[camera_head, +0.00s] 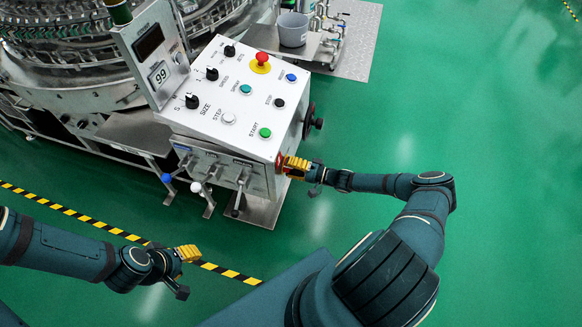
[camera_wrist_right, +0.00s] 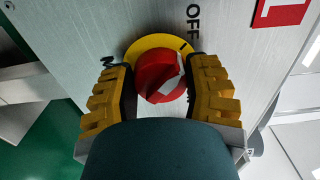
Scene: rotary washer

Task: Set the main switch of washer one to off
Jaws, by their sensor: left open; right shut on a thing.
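The main switch (camera_wrist_right: 160,76) is a red rotary knob on a yellow disc on the side of the washer's control box. It shows between the fingers of my right gripper (camera_wrist_right: 168,90) in the right wrist view. The yellow finger pads sit on both sides of the knob, shut on it. An OFF label (camera_wrist_right: 193,25) stands above right of the disc, and part of another label shows at its left. The knob's exact pointing is hard to read. In the head view my right gripper (camera_head: 294,167) is at the box's lower front corner. My left gripper (camera_head: 186,268) is open, empty and low.
The control box (camera_head: 215,110) carries several black knobs, coloured buttons and a red emergency stop (camera_head: 262,60). Valve handles (camera_head: 196,187) hang below its front. A hand wheel (camera_head: 312,122) sticks out on its right side. Green floor is free to the right.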

